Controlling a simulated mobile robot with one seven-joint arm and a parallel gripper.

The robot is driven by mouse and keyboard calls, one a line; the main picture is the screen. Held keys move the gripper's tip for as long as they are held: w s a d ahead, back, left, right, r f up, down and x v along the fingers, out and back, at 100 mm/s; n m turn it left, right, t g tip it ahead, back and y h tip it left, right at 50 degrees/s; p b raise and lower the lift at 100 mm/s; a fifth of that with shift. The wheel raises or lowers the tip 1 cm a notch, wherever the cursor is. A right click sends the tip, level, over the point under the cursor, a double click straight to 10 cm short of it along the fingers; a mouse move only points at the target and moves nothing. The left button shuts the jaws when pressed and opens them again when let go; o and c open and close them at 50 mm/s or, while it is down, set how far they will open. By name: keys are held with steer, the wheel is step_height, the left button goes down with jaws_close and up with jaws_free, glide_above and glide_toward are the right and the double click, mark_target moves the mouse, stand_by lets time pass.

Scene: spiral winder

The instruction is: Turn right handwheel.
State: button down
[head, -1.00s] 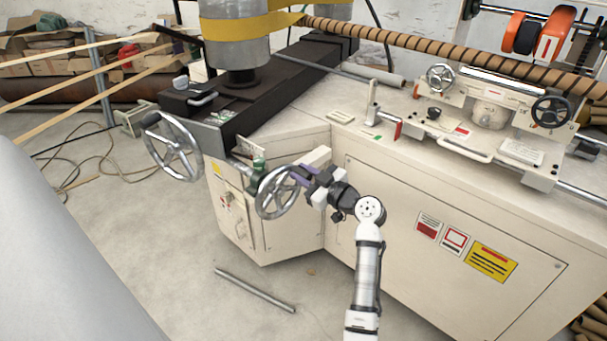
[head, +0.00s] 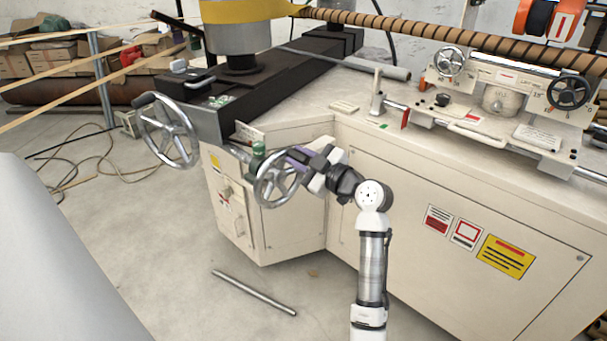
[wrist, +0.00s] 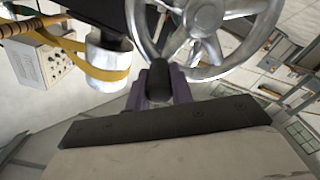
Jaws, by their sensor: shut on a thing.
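The right handwheel (head: 277,180) is a silver spoked wheel on a shaft beside a green fitting, at the front corner of the cream machine. My gripper (head: 301,158), with purple fingers, is at the wheel's upper right rim. In the wrist view, the wheel (wrist: 202,20) fills the upper middle. My gripper (wrist: 158,88) is shut on the wheel's black handle (wrist: 158,78), which sits between the purple fingers. In the head view, the gripper hides this handle.
The cream cabinet (head: 400,190) stands close behind my arm. A metal rod (head: 254,292) lies on the floor. Bare floor surrounds it. A grey roll (head: 50,260) fills the lower left.

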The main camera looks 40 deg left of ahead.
steer(key=s+n+b, duration=0.1)
steer(key=b, duration=0.1)
steer(key=s+n+b, duration=0.1)
steer(key=n+b, duration=0.1)
steer(key=b, duration=0.1)
steer(key=shift+f+b, duration=0.15)
steer(key=shift+b, duration=0.15)
steer(key=shift+s+a+r+n+b, duration=0.1)
steer(key=shift+s+r+n+b, duration=0.15)
steer(key=shift+n+b, duration=0.35)
steer(key=shift+s, duration=0.1)
steer(key=c, duration=1.2)
jaws_free()
steer(key=shift+c, duration=0.2)
steer(key=s+d+b, duration=0.1)
steer(key=d, duration=1.2)
steer(key=shift+d, duration=0.4)
steer(key=shift+a+r, duration=0.1)
